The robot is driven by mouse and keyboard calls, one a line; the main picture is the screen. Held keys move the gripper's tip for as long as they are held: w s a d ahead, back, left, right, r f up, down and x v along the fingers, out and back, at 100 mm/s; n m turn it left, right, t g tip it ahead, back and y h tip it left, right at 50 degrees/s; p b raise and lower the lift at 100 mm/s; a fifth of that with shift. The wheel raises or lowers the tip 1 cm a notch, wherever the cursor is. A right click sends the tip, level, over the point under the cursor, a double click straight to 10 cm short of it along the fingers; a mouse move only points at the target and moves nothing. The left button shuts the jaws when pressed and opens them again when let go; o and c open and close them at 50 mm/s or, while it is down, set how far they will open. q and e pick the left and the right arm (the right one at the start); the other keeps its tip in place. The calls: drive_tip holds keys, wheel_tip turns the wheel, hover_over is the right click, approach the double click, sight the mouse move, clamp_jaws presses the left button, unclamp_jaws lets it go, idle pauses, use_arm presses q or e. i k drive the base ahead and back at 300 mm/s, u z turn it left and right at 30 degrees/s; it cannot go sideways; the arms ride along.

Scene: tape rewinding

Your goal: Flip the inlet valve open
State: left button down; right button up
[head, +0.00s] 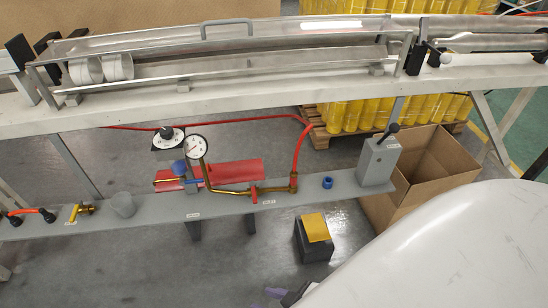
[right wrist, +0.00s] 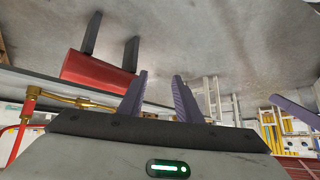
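A grey rail (head: 330,190) carries brass pipework with a round gauge (head: 196,147), a blue knob (head: 178,167) and a small red handle (head: 253,194) on the lower pipe. I cannot tell which fitting is the inlet valve; the small labels are unreadable. My right gripper (head: 276,293) shows only as a purple fingertip at the bottom of the head view, below and apart from the pipework. In the right wrist view its two purple fingers (right wrist: 162,82) are spread with nothing between them. Brass pipe (right wrist: 75,100) lies to their left. My left gripper is not visible.
A yellow-topped dark block (head: 316,228) stands on the floor below the rail. A grey lever box (head: 378,162) and open cardboard box (head: 436,168) are at right. A yellow-handled fitting (head: 80,210) sits at left. A long metal trough (head: 230,65) runs behind.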

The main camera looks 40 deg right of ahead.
sight(252, 184)
drive_tip(key=z, duration=1)
drive_tip(key=i, duration=0.5)
drive_tip(key=z, duration=1.25)
drive_tip(key=k, duration=0.65)
drive_tip(key=u, duration=1.3)
drive_tip(key=i, duration=0.5)
drive_tip(key=z, duration=0.05)
